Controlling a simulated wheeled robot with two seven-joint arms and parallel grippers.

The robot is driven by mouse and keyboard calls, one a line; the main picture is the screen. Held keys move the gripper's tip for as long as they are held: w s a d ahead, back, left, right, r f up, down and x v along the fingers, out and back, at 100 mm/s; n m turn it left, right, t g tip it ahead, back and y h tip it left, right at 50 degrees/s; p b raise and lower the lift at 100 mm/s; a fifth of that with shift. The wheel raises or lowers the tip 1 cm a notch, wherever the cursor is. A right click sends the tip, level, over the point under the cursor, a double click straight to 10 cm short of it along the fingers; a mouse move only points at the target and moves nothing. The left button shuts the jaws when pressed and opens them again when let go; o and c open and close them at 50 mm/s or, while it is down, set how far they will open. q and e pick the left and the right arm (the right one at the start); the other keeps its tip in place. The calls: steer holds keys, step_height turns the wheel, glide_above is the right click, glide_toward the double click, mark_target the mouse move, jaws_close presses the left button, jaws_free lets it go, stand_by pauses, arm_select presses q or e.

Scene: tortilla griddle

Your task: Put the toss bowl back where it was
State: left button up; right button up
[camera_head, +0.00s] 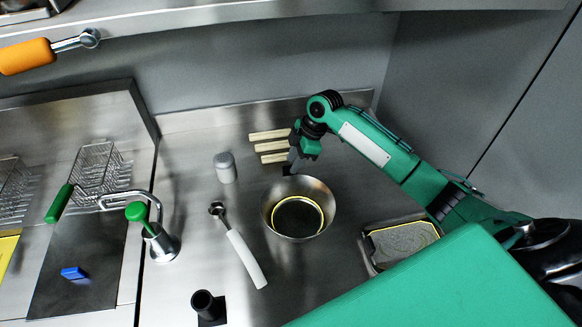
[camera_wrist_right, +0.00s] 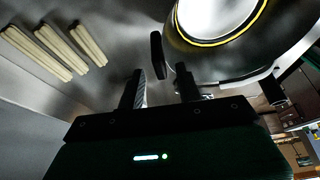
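The toss bowl (camera_head: 326,212) is a round steel bowl with a yellow ring inside, standing on the steel counter in the head view. It also shows at the top of the right wrist view (camera_wrist_right: 196,50), cut off by the frame. My right gripper (camera_head: 292,165) is at the bowl's far rim in the head view. In the right wrist view the right gripper's fingers (camera_wrist_right: 160,85) are apart with nothing between them. A dark upright piece (camera_wrist_right: 157,55) stands just ahead of the fingers beside the bowl; whether it belongs to the bowl is unclear. My left gripper is out of view.
Several pale sticks (camera_head: 272,146) lie behind the bowl. A grey canister (camera_head: 225,168), a white-handled tool (camera_head: 246,258) and a black cup (camera_head: 206,305) stand or lie to the left. A rectangular tray (camera_head: 368,262) is at the right. A green-handled tap (camera_head: 158,240) stands farther left.

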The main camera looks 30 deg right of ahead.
steer(key=w+b+v, duration=0.1)
steer(key=b+v, duration=0.1)
steer(key=v, duration=0.7)
steer(key=shift+s, duration=0.45)
